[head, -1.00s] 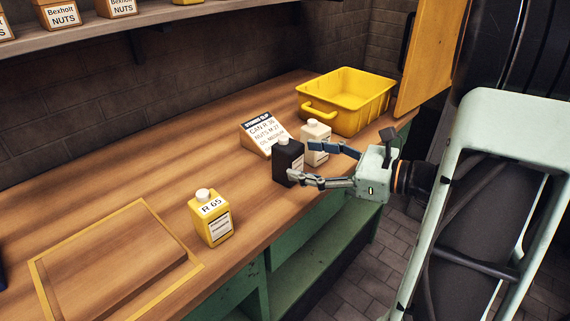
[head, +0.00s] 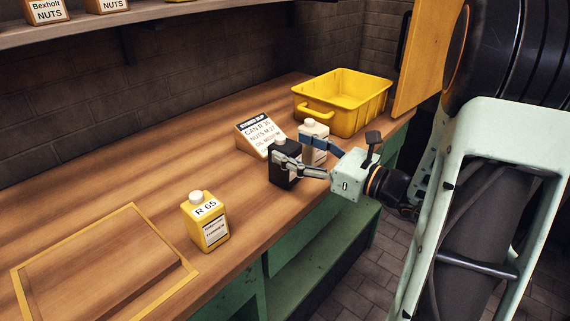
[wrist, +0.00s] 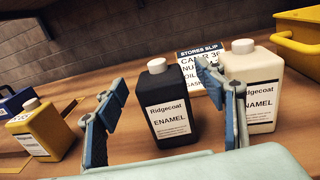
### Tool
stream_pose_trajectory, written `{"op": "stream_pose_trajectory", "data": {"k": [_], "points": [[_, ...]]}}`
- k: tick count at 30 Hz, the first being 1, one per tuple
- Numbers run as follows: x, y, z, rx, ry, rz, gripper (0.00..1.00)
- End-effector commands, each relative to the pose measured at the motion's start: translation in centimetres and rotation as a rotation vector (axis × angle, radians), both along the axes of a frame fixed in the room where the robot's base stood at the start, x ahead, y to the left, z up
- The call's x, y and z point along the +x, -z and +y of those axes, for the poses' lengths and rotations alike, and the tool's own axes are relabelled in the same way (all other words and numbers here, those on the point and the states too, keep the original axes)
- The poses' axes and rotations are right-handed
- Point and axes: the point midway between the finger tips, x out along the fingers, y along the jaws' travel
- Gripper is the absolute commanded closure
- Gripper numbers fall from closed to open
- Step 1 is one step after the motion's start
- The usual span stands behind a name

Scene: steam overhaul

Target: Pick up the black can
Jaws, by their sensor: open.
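The black can (head: 284,166) stands upright on the wooden bench, with a grey cap and a white label. In the wrist view the black can (wrist: 165,108) reads "Ridgecoat ENAMEL" and stands between my two fingers. My gripper (head: 306,161) is open around it, one finger in front of the can and the other on its far right side. In the wrist view my gripper (wrist: 165,115) shows a gap between the left finger and the can; the right finger is closer to it. Whether either finger touches the can cannot be told.
A cream can (head: 315,140) stands close on the right, just beyond my right finger. A stores slip sign (head: 258,136) is behind. A yellow tub (head: 342,100) sits at the bench's far end.

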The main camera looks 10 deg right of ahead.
Motion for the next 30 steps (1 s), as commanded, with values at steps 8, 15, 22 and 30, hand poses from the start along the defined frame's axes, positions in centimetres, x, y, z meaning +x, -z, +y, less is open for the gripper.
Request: {"op": "stream_pose_trajectory", "data": {"k": [8,15,22,30], "points": [[2.2,-0.1,2.0,-0.001,-0.002,-0.001,0.36],[2.2,-0.1,2.0,-0.001,-0.001,0.0,0.4],[2.2,-0.1,2.0,-0.001,-0.001,0.001,0.65],[2.2,-0.1,2.0,-0.001,-0.001,0.0,0.95]]}}
